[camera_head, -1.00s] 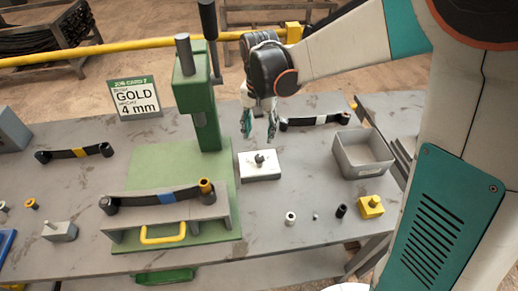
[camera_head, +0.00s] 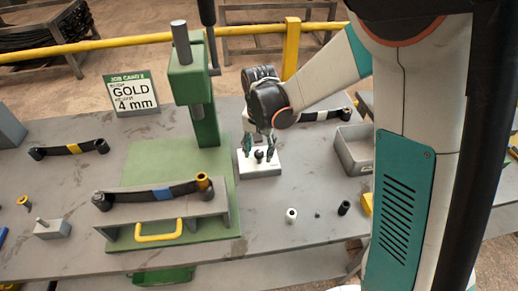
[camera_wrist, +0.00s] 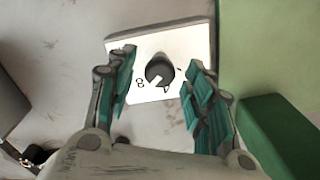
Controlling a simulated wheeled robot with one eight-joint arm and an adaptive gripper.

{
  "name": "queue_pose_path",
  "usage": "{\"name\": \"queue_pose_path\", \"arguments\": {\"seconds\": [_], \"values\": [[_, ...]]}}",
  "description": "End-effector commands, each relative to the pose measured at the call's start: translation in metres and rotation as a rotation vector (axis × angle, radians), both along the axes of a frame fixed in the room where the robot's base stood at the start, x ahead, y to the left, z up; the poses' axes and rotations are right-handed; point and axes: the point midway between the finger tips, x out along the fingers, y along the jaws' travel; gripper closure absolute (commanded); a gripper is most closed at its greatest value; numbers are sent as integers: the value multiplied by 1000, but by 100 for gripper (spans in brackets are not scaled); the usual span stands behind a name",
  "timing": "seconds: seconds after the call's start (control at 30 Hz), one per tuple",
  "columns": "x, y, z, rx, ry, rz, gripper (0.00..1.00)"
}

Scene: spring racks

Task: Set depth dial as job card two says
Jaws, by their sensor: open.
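The job card (camera_head: 131,92) stands at the back left of the bench and reads "JOB CARD 2", "GOLD" and "4 mm". An "8" shows left of the knob; other marks are partly hidden. In the head view the white plate (camera_head: 258,172) lies right of the green press. My gripper (camera_head: 259,150) is open above the plate, its teal fingers (camera_wrist: 164,88) on either side of the knob, not closed on it.
The green press (camera_head: 205,125) stands left of my gripper, with a leaf spring (camera_head: 130,197) with a blue band on its fixture. A grey bin (camera_head: 352,150) is at the right. Small bushings (camera_head: 291,215) lie in front. Another spring (camera_head: 70,148) lies at the left.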

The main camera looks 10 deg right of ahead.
Motion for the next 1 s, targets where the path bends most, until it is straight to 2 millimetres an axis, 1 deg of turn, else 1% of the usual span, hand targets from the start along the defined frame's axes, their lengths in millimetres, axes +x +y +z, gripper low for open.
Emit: {"name": "queue_pose_path", "arguments": {"seconds": [0.03, 0.07, 0.1, 0.17, 0.2, 0.23, 0.47, 0.67, 0.87, 1.0], "values": [[0, 0, 0, 0, 0, 0, 57], [0, 0, 0, 0, 0, 0, 64], [0, 0, 0, 0, 0, 0, 73], [0, 0, 0, 0, 0, 0, 86], [0, 0, 0, 0, 0, 0, 95], [0, 0, 0, 0, 0, 0, 97], [0, 0, 0, 0, 0, 8, 97], [0, 0, 0, 0, 0, 65, 97], [0, 0, 0, 0, 0, 195, 97], [0, 0, 0, 0, 0, 318, 97]]}}
